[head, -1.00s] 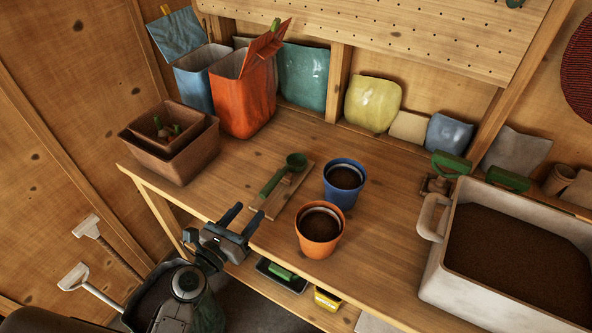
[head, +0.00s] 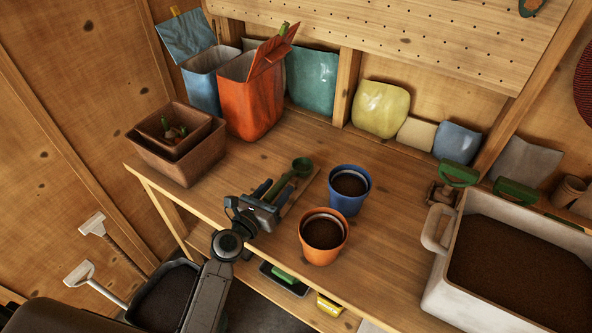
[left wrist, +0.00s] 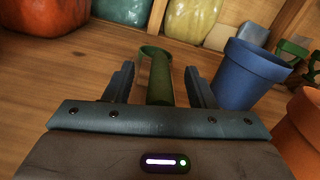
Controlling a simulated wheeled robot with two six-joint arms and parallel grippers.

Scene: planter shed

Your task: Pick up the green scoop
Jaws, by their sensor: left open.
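The green scoop (head: 301,167) lies on a small wooden board (head: 308,186) on the bench, its bowl pointing away from me. My left gripper (head: 276,188) is open over the handle end of the scoop, which it partly hides in the head view. In the left wrist view the scoop's green handle (left wrist: 160,80) stands between the two open fingers (left wrist: 161,85), with its round bowl beyond them. I cannot tell whether the fingers touch it. My right gripper is not in view.
A blue pot (head: 347,190) and an orange pot (head: 323,236), both with soil, stand just right of the scoop. Nested brown planters (head: 177,158) and an orange bag (head: 252,100) stand at the back left. A white soil tub (head: 437,268) is at the right.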

